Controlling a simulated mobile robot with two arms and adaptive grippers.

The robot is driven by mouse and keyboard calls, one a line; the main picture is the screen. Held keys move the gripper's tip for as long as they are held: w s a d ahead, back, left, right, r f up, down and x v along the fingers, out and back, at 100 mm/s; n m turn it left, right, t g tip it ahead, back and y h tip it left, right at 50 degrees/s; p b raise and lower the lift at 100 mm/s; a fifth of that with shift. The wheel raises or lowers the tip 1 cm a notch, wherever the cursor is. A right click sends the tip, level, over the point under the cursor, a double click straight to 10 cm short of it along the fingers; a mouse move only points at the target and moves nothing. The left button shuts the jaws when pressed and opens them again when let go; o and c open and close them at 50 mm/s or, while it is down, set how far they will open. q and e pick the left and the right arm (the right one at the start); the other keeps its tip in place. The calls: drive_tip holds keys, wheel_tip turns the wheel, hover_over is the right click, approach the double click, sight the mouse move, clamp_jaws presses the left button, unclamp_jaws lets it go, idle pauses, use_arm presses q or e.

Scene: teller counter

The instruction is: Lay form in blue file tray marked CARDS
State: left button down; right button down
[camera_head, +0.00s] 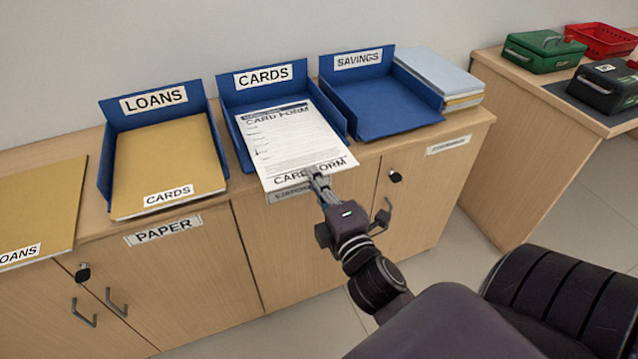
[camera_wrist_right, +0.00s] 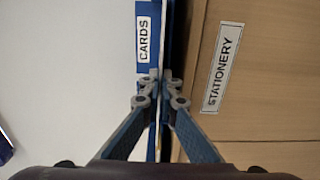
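The white card form (camera_head: 290,140) extends over the blue tray marked CARDS (camera_head: 237,98) in the head view. Its back part is between the tray's side walls and its front edge sticks out past the tray's open front. I cannot tell whether its underside touches the tray floor. My right gripper (camera_head: 316,178) is shut on the form's front edge. In the right wrist view the fingertips (camera_wrist_right: 159,84) are together, with the tray's CARDS panel (camera_wrist_right: 148,35) beyond; the form is edge-on and barely visible. My left gripper is not in view.
A blue LOANS tray (camera_head: 113,122) holding a tan folder (camera_head: 168,165) stands left, and an empty blue SAVINGS tray (camera_head: 385,105) right. Another tan folder (camera_head: 35,205) lies far left. Stacked folders (camera_head: 440,72) lie beyond SAVINGS. Cabinet doors with handles (camera_head: 383,213) are below.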

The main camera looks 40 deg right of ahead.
sight(307, 165)
drive_tip(key=x, duration=0.2)
drive_tip(key=shift+w+d, duration=0.1)
drive_tip(key=shift+w, duration=0.25)
drive_tip(key=shift+x, duration=1)
drive_tip(key=shift+f, duration=0.25)
drive_tip(key=c, duration=2.1)
unclamp_jaws()
drive_tip(key=shift+s, duration=0.25)
drive_tip(key=v, duration=1.1)
drive_tip(key=shift+s, duration=0.3)
